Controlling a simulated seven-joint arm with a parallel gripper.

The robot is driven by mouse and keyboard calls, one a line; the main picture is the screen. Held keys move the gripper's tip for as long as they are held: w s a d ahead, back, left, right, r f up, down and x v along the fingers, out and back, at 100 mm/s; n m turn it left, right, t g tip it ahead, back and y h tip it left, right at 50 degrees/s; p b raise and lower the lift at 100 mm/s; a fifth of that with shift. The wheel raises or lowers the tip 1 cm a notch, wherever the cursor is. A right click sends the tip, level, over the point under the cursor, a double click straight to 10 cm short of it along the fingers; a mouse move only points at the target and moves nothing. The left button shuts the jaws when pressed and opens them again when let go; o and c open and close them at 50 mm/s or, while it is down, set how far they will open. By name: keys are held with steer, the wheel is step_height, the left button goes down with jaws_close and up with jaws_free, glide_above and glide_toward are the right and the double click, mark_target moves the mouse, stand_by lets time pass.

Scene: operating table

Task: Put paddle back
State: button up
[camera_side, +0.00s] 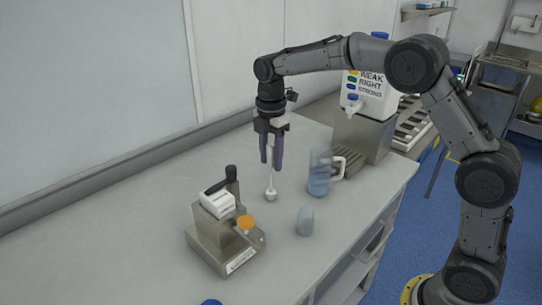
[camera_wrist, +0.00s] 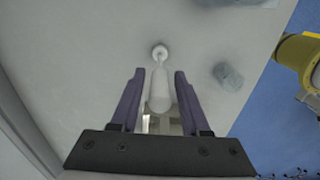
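The white paddle (camera_side: 270,176) hangs upright, its round end low over the counter. I cannot tell whether that end touches the counter. My gripper (camera_side: 270,160) points down with its two purple fingers on either side of the paddle's handle, and the paddle stays upright between them with no other support in view. In the wrist view, the paddle (camera_wrist: 160,92) runs between the fingertips (camera_wrist: 160,72), with its round end beyond them. A clear bluish pitcher (camera_side: 319,178) stands to the right of the paddle.
A white dispenser (camera_side: 372,92) labelled WEAK, RIGHT, STRONG stands on a metal base (camera_side: 362,135) behind the pitcher. A metal device (camera_side: 220,242) with a black lever and orange knob is at front left. A small clear cup (camera_side: 305,221) stands front right. The left counter is clear.

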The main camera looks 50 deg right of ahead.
steer(key=shift+o, duration=0.4)
step_height(320, 180, up, 12)
steer(key=shift+r, duration=0.1)
steer(key=shift+s+r, duration=0.25)
steer(key=s+r+m+t, duration=0.25)
steer(key=s+m, duration=0.65)
steer(key=s, duration=0.7)
steer(key=s+f+m+t, duration=0.1)
steer(key=s+f+m, duration=0.3)
steer(key=s, duration=0.3)
steer(key=s+d+f+m+t, duration=0.1)
steer(key=s+f+m+t, duration=0.1)
steer(key=s+f+m, duration=0.3)
steer(key=shift+s+f, duration=0.25)
steer(key=shift+s, duration=0.95)
